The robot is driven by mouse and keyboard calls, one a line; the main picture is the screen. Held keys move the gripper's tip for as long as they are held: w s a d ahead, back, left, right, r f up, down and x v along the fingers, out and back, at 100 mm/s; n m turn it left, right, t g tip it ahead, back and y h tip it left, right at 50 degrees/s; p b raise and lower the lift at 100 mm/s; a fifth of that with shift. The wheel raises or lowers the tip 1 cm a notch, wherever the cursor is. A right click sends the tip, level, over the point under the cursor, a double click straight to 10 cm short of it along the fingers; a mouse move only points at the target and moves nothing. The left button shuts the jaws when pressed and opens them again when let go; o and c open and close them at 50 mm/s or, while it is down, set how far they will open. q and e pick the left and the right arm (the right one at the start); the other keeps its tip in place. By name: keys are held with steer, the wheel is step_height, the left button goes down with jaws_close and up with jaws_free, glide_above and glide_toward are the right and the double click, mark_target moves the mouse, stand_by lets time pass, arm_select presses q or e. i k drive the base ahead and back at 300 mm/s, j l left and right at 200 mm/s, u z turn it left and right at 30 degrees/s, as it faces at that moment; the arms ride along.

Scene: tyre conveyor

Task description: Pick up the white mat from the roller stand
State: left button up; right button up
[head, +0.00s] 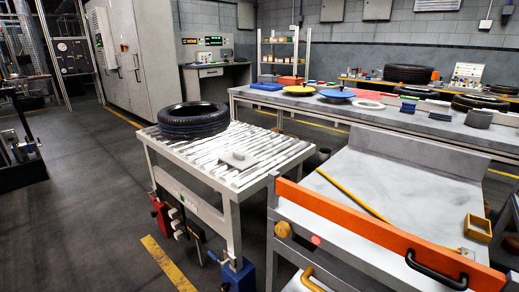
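The roller stand (233,204) is a pale metal frame with a top of light slatted rollers, left of the middle in the head view. A small pale grey-white flat piece (238,160) lies on the rollers near the middle of the top. It is the only mat-like thing on the stand, but I cannot tell for sure that it is the white mat. A black tyre (193,120) lies flat at the stand's back left, behind and apart from the piece. Neither of my grippers shows in this view.
A grey bench (372,184) with an orange front bar (370,222), a yellow rod and a black handle (436,270) stands close at right. A long table (390,118) with discs and tyres runs behind. The floor at left is largely clear.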

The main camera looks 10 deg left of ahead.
mark_target(242, 161)
steer(key=i+j+z, duration=0.35)
steer(key=j, duration=0.3)
steer(key=j+z, duration=0.35)
steer(key=j, duration=0.3)
steer(key=i+j+z, duration=0.15)
steer(key=j+z, duration=0.2)
steer(key=j, duration=0.4)
steer(key=j+z, duration=0.35)
steer(key=j, duration=0.35)
steer(key=k+j+z, duration=0.1)
steer(key=j+z, duration=0.25)
steer(key=j, duration=0.4)
steer(key=k+j+z, duration=0.2)
steer(key=j+z, duration=0.15)
steer(key=j, duration=0.35)
